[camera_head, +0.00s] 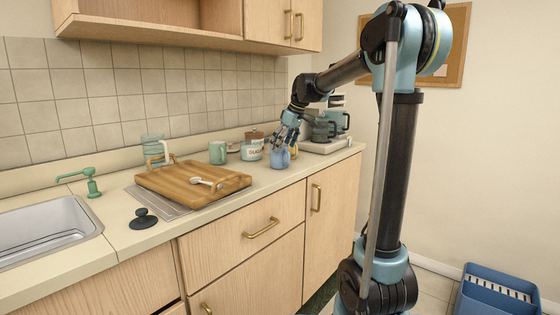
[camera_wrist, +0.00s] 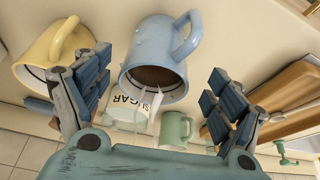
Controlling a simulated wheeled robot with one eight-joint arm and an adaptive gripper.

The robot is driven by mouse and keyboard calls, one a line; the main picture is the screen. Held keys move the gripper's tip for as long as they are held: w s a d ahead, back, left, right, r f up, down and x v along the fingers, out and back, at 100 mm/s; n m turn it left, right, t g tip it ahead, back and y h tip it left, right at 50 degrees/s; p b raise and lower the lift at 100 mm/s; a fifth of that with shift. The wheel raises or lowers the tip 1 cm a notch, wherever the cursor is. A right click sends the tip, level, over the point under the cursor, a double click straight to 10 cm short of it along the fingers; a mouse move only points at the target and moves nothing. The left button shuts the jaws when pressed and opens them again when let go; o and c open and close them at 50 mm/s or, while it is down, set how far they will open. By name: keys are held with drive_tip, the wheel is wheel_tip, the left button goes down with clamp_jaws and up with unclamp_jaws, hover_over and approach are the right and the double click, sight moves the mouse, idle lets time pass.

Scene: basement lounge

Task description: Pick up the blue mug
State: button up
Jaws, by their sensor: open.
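The blue mug (camera_head: 280,158) stands on the counter near its front edge, toward the right end. In the wrist view the light blue mug (camera_wrist: 157,55) is large, between and beyond my fingers, with its handle at the upper right and a dark inside. My gripper (camera_head: 287,133) is just above the mug in the head view. In the wrist view my gripper (camera_wrist: 160,100) has its fingers spread wide on either side of the mug. It is open and holds nothing. I cannot tell whether any finger touches the mug.
A yellow mug (camera_wrist: 57,48) is close to the left finger. A sugar jar (camera_head: 252,149) and a green mug (camera_head: 217,152) stand behind and left. A wooden tray (camera_head: 180,184) holds a white spoon. A coffee machine (camera_head: 330,130) stands at the right.

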sight(280, 154)
drive_tip(key=shift+w+x, duration=0.2)
drive_tip(key=shift+x, duration=2.4)
drive_tip(key=shift+d, duration=0.15)
drive_tip(key=c, duration=1.6)
